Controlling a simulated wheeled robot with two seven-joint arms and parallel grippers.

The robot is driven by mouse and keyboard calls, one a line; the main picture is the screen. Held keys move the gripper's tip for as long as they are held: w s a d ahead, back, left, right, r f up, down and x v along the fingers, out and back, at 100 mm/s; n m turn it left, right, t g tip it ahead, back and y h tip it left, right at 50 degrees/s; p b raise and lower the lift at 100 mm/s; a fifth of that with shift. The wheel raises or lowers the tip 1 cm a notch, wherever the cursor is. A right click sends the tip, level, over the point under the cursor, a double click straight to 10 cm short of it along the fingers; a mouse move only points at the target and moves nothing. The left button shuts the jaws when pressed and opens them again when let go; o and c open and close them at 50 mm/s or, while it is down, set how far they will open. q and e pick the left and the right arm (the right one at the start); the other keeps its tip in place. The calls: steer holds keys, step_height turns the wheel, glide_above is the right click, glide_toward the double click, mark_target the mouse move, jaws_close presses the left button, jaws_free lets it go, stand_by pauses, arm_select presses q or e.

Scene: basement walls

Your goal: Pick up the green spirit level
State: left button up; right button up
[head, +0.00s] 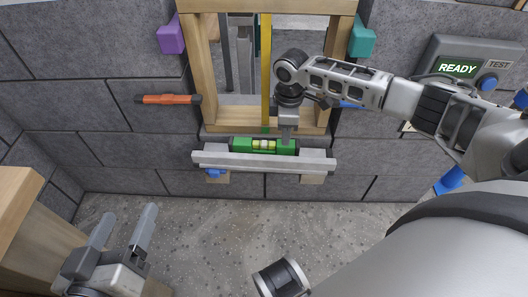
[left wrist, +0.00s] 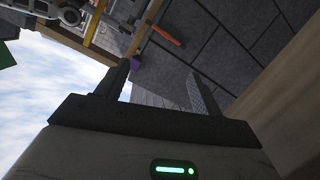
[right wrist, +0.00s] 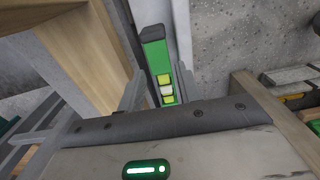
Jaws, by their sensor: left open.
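The green spirit level (head: 240,145), with yellow vials, lies lengthwise on the light grey ledge (head: 215,160) below the wooden frame. It also shows in the right wrist view (right wrist: 155,55), running between the fingers. My right gripper (head: 287,138) reaches down over its right half; in the right wrist view its fingers (right wrist: 159,85) lie close along both sides of the level and look shut on it. The fingertips are partly hidden. I see no clear gap between level and ledge. My left gripper (head: 128,225) is open and empty at the lower left, away from the level.
The wooden frame (head: 200,60) holds hanging tools and a yellow bar (head: 266,70). An orange-handled tool (head: 168,99), a purple block (head: 171,38) and a teal block (head: 362,39) are on the wall. A READY panel (head: 470,65) is right. A wooden edge (head: 30,220) stands left.

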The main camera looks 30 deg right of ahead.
mark_target(264, 147)
steer(key=shift+f, duration=0.75)
step_height(264, 147, down, 5)
steer(key=b, duration=0.3)
steer(key=shift+w+a+r, duration=0.1)
steer(key=shift+w+r, duration=0.05)
steer(key=shift+r, duration=0.05)
steer(key=shift+f+b, duration=0.3)
arm_select(q)
steer(key=shift+d+r+n+t+h, duration=0.5)
steer(key=shift+r+n+h, duration=0.2)
steer(key=shift+w, duration=0.1)
arm_select(e)
jaws_close()
